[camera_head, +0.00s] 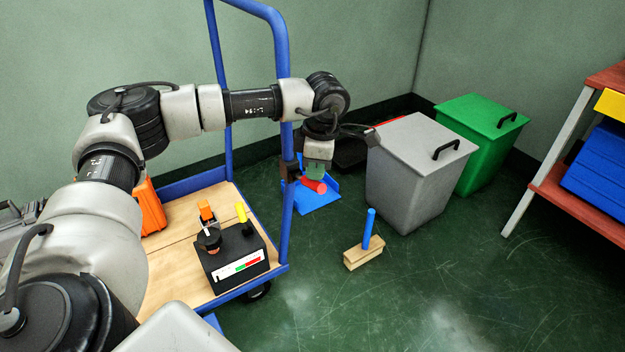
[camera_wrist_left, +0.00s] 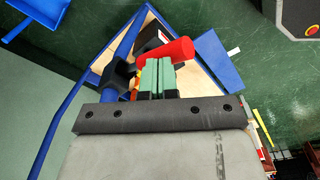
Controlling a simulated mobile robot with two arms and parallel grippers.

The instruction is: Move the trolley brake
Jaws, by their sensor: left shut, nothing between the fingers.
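The trolley, with a blue tube frame (camera_head: 282,45) and a wooden deck (camera_head: 185,262), stands at the left of the head view. The brake appears to be the red cylindrical handle (camera_head: 315,186) by a black mount (camera_head: 290,171) on the trolley's upright. In the left wrist view the red handle (camera_wrist_left: 170,51) lies just beyond the fingertips, next to the black mount (camera_wrist_left: 117,76). My left gripper (camera_head: 320,170) points down above the handle. Its green fingers (camera_wrist_left: 157,78) are shut and empty; whether they touch the handle is unclear. My right gripper is out of view.
A black box (camera_head: 236,258) with orange and yellow levers and an orange case (camera_head: 151,209) sit on the deck. A blue dustpan (camera_head: 318,203) lies beyond the upright. Grey (camera_head: 412,185) and green (camera_head: 480,125) bins stand right. A wooden block brush (camera_head: 363,253) lies on open floor.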

